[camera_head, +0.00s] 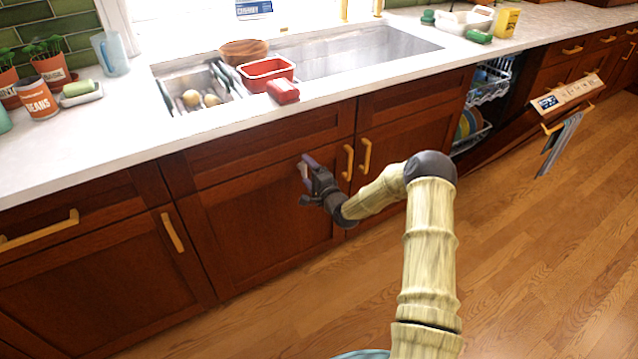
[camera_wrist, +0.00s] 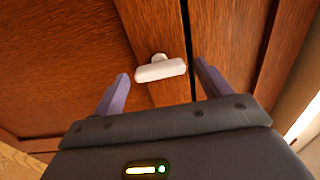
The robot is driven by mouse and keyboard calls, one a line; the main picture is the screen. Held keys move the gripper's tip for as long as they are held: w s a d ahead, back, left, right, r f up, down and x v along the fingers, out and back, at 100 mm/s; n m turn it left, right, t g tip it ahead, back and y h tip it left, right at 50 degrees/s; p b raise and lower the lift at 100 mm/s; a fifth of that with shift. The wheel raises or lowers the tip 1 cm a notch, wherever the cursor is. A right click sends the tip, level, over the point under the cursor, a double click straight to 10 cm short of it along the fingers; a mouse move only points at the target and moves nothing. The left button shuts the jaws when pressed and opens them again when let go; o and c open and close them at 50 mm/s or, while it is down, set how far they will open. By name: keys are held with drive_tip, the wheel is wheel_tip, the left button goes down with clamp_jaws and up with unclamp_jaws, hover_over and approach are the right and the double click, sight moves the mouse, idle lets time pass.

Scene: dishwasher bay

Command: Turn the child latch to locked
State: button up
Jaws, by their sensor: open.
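The child latch (camera_wrist: 160,70) is a small white piece with a crossbar and a short knob behind it, mounted on the red-brown cabinet front (camera_wrist: 95,40). In the wrist view its bar lies nearly level, its right end close to the dark gap between two panels; I cannot tell whether it crosses the gap. My gripper (camera_wrist: 161,72) is open, its purple fingers on either side of the latch, with space between them and the bar. In the head view my gripper (camera_head: 308,170) is in front of the under-sink doors. The latch cannot be made out there.
Yellow door handles (camera_head: 348,162) are just right of my gripper. The counter edge (camera_head: 230,128) runs above it. The dishwasher door (camera_head: 530,125) is open at the right, with a rack (camera_head: 490,82) inside. The wooden floor (camera_head: 540,250) is clear.

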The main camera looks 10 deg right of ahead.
drive_tip(key=p+v, duration=0.2)
drive_tip(key=v, duration=1.5)
